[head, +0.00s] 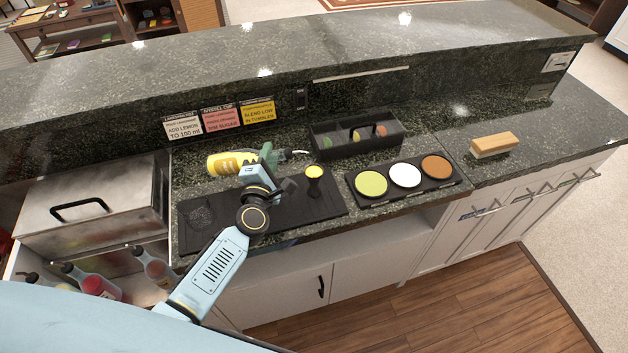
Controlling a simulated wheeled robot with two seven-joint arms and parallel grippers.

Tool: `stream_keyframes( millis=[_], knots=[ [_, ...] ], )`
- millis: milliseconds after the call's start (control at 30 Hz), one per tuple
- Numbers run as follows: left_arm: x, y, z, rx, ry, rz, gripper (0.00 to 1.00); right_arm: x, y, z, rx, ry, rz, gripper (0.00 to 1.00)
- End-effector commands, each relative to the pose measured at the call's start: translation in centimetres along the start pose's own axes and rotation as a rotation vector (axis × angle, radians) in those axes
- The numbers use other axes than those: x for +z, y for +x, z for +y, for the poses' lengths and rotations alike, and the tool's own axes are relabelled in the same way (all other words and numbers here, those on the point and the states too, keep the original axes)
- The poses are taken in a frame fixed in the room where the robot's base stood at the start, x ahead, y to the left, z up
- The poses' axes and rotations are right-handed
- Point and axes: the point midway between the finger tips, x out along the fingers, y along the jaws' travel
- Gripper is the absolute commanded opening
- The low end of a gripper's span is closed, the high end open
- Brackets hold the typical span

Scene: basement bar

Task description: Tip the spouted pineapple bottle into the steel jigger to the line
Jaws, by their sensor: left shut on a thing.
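The yellow spouted pineapple bottle (232,162) lies tipped almost on its side in the air above the back of the bar mat. Its green neck and spout point right, toward the jigger. My left gripper (266,170) is shut on the bottle and partly hides its middle. The steel jigger (314,181) stands upright on the mat, just right of my left gripper, and looks dark. Its top shows yellow liquid. The spout's tip is above and slightly left of the jigger's mouth. I cannot make out the line or a stream. My right gripper is out of view.
A clear glass (200,213) stands on the black mat (300,208) at left. A garnish caddy (356,137) and a three-dish rimming tray (405,177) are at right, with a brush (493,145) beyond. Bottles (100,286) stand in the lower left well. Recipe cards (221,118) line the back.

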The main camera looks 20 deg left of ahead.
Motion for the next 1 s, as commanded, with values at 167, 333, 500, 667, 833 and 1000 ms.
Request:
stream_keyframes(
  millis=[167, 333, 500, 667, 833, 1000],
  knots=[
    [1.6, 0.1, 3.0, 0.007, -0.196, -0.002, 0.00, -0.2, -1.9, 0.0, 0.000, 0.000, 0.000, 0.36],
    [2.6, 0.1, 4.8, 0.007, -0.376, -0.002, 0.00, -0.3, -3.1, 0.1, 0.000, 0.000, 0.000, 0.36],
    [3.0, 0.1, 5.4, 0.005, -0.456, -0.002, 0.00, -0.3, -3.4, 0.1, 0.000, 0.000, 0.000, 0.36],
    [3.5, 0.1, 6.8, 0.006, -0.683, -0.002, 0.00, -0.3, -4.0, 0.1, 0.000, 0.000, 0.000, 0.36],
    [4.3, 0.0, 9.3, 0.006, -1.067, -0.004, 0.00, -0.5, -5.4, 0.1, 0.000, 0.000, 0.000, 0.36],
    [4.5, 0.1, 10.1, 0.004, -1.253, -0.005, 0.00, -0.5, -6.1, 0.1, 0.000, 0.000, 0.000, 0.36]
  ],
)
